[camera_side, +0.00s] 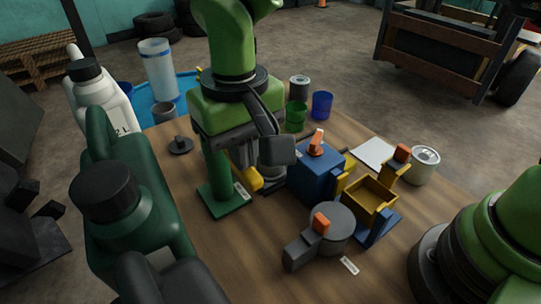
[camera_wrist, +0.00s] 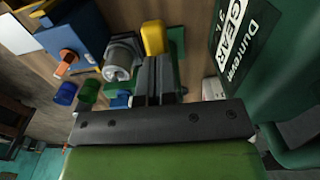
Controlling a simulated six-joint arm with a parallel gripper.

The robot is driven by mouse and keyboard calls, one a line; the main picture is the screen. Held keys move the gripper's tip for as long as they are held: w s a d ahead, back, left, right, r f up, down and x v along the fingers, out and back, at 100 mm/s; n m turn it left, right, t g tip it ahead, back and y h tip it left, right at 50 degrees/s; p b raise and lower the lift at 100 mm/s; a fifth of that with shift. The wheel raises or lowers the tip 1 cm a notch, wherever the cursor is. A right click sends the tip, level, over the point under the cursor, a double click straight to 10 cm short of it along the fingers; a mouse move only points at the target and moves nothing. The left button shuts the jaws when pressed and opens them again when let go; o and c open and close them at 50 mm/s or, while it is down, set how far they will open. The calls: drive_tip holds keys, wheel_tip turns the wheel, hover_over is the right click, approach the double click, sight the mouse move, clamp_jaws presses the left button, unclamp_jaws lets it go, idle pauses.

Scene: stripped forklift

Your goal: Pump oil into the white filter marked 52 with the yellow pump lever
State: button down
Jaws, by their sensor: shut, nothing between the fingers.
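The yellow pump lever (camera_side: 248,180) shows low beside the green pump stand (camera_side: 218,175) in the side view, partly behind my gripper (camera_side: 242,156). In the wrist view, the yellow lever (camera_wrist: 153,38) is just beyond the tips of my gripper (camera_wrist: 156,64). My fingers are shut and empty, pointing towards the lever; whether they touch it I cannot tell. A grey-white ribbed cylinder (camera_wrist: 121,58), possibly the filter, stands beside the lever in the wrist view. No 52 is readable on it. My arm hides much of this spot in the side view.
A blue box (camera_side: 318,176), a yellow tray (camera_side: 370,194) and a grey round device (camera_side: 328,226) stand to the right. Large green (camera_side: 130,210) and white (camera_side: 98,98) jugs stand left. Green (camera_side: 296,115) and blue (camera_side: 322,104) cups stand behind.

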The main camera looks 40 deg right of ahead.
wheel_tip(320, 180, up, 8)
drive_tip(key=shift+r, duration=0.15)
idle(0.7)
idle(0.4)
idle(3.2)
idle(0.5)
idle(1.8)
drive_tip(key=shift+r, duration=0.1)
idle(0.4)
